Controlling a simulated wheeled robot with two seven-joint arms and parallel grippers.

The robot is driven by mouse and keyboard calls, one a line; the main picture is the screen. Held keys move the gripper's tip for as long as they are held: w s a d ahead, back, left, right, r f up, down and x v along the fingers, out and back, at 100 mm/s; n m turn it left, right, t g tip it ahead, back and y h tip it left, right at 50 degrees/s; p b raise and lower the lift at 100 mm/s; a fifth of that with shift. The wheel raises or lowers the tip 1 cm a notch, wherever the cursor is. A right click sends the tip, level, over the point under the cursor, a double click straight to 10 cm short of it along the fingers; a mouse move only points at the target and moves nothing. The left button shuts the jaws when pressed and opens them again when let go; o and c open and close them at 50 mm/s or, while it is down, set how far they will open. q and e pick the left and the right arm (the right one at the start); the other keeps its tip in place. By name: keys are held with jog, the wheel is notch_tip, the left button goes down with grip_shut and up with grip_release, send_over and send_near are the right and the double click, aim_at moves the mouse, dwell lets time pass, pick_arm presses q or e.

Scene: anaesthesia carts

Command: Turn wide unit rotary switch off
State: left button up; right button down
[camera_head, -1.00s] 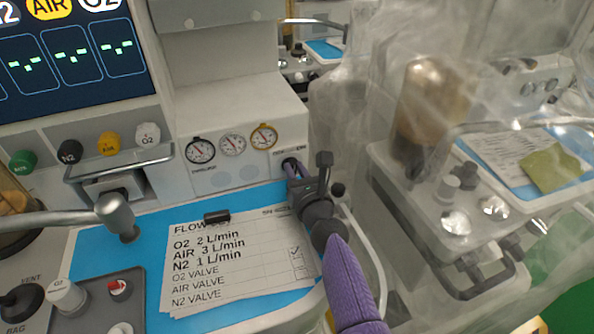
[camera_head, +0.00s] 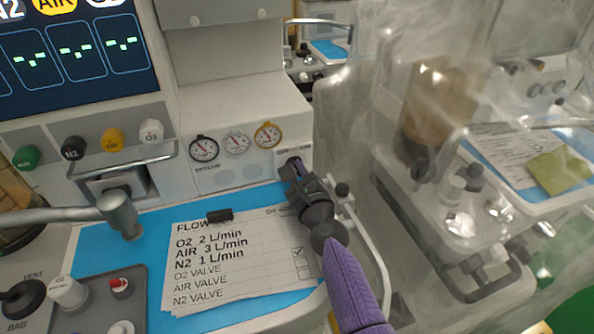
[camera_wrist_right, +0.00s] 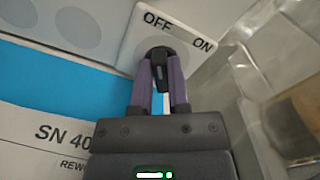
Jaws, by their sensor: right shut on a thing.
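The dark rotary switch (camera_wrist_right: 161,57) sits on a light plate marked OFF and ON. In the right wrist view, OFF is above it and ON is to its upper right. My right gripper (camera_wrist_right: 160,75) has its purple fingers closed around the knob, one on each side. In the head view, the right gripper (camera_head: 291,165) reaches the right end of the cart's front panel and hides most of the switch. The knob's exact pointing direction is hard to tell. My left gripper is not in view.
Three round gauges (camera_head: 237,143) sit left of the switch. A paper checklist (camera_head: 235,262) lies on the blue work surface (camera_head: 152,240) below. A curved metal rail (camera_head: 372,240) runs close to the right of my arm. A plastic-covered cart (camera_head: 425,180) stands further right.

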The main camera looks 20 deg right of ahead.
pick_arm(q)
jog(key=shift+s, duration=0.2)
pick_arm(e)
jog(key=c, duration=0.6)
grip_release()
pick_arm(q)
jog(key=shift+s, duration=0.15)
pick_arm(e)
jog(key=shift+s, duration=0.25)
jog(key=s+p, duration=0.2)
jog(key=s, duration=0.7)
jog(key=shift+d, duration=0.15)
jog(key=shift+s, duration=0.25)
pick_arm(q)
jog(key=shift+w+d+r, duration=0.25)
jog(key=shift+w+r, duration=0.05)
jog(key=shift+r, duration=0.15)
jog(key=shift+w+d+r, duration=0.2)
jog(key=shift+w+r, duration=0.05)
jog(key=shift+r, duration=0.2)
